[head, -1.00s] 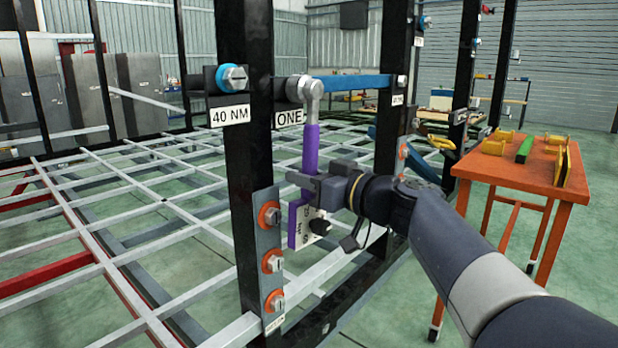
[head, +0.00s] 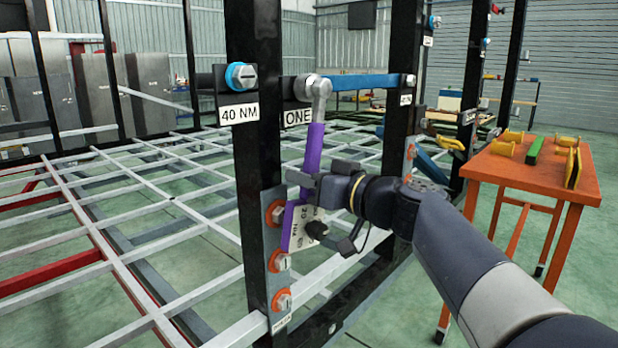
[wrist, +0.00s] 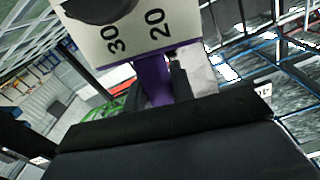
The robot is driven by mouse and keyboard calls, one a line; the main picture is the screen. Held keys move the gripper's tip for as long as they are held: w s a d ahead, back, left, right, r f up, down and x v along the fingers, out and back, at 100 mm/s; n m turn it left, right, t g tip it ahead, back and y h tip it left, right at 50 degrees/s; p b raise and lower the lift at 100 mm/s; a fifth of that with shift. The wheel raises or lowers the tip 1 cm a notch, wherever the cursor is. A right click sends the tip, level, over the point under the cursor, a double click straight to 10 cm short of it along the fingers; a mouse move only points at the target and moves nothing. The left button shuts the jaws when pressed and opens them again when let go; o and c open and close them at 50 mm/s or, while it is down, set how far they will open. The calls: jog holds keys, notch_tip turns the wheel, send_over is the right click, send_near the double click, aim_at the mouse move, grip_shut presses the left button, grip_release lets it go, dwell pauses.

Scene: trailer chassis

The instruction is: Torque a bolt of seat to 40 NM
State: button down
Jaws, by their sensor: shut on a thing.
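A purple torque wrench (head: 314,147) with a grey ratchet head hangs down from the bolt beside the "ONE" label (head: 299,117). My gripper (head: 308,183) is shut on its purple handle, which also shows in the wrist view (wrist: 154,82). The wrench's scale plate (head: 303,226) with a black knob sits at its lower end; the wrist view shows 30 and 20 on the plate (wrist: 130,40). The wrench leans, its lower end to the left. A blue-ringed bolt (head: 241,76) above the "40 NM" label (head: 238,112) is left of the wrench head. The bolt under the head is hidden.
Orange-ringed bolts (head: 279,260) line a grey plate on the black post (head: 258,150), close to the wrench's lower end. An orange table (head: 540,170) with yellow and green items stands at right. A white-barred chassis frame (head: 120,250) spreads out at left.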

jog(key=shift+s+a+r+m, duration=0.25)
jog(key=shift+s+a+m, duration=0.2)
jog(key=shift+s+m, duration=0.2)
jog(key=shift+s+a+r+m+p, duration=0.35)
jog(key=shift+s+a+r+m, duration=0.15)
jog(key=shift+s+a+m, duration=0.3)
jog(key=shift+d, duration=0.1)
jog(key=shift+s, duration=0.1)
dwell(0.3)
jog(key=shift+s+a+r+m+p, duration=0.5)
jog(key=shift+s+m, duration=0.1)
jog(key=shift+m, duration=0.15)
jog(key=shift+w+d+f+n+b, duration=0.25)
jog(key=shift+w+f+n+b, duration=0.05)
jog(key=shift+b, duration=0.65)
